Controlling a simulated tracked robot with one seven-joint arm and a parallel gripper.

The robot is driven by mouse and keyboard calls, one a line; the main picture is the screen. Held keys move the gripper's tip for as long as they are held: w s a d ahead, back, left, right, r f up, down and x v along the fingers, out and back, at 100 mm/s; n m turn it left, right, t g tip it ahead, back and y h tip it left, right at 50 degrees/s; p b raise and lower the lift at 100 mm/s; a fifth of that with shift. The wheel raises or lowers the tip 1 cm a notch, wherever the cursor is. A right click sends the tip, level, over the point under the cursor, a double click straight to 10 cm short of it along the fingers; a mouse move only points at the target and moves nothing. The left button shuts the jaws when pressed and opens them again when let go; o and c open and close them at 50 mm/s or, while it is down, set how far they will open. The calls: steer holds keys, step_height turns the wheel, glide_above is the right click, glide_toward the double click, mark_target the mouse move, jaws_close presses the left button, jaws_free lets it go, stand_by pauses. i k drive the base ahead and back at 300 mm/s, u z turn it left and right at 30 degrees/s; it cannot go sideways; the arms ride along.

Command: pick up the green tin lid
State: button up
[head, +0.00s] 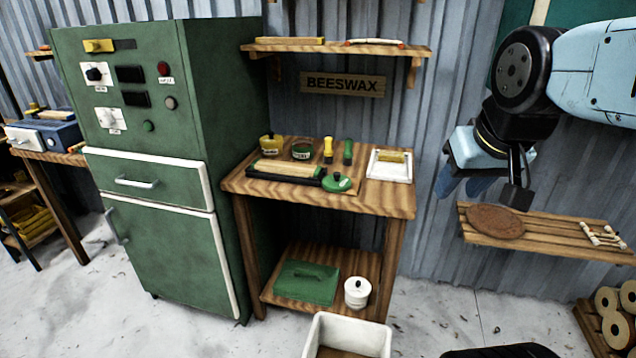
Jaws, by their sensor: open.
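A round green lid with a dark knob (337,182) lies near the front edge of the wooden table (385,203), by the right end of a black tray. It looks like the green tin lid. A small green tin (302,150) stands behind, towards the back of the table. My gripper (466,187) is open and hangs in the air to the right of the table, well apart from the lid. Nothing shows between its fingers.
The table also holds a yellow tin (268,144), a yellow and a green tool upright (328,150), and a white tray (389,172). A wall shelf (335,49) hangs above. A green cabinet (165,160) stands left. A low slatted shelf (545,237) is right, beneath my gripper.

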mark_target(337, 182)
steer(key=u, duration=1.25)
steer(key=k, duration=0.6)
steer(key=z, duration=1.1)
steer(key=i, duration=1)
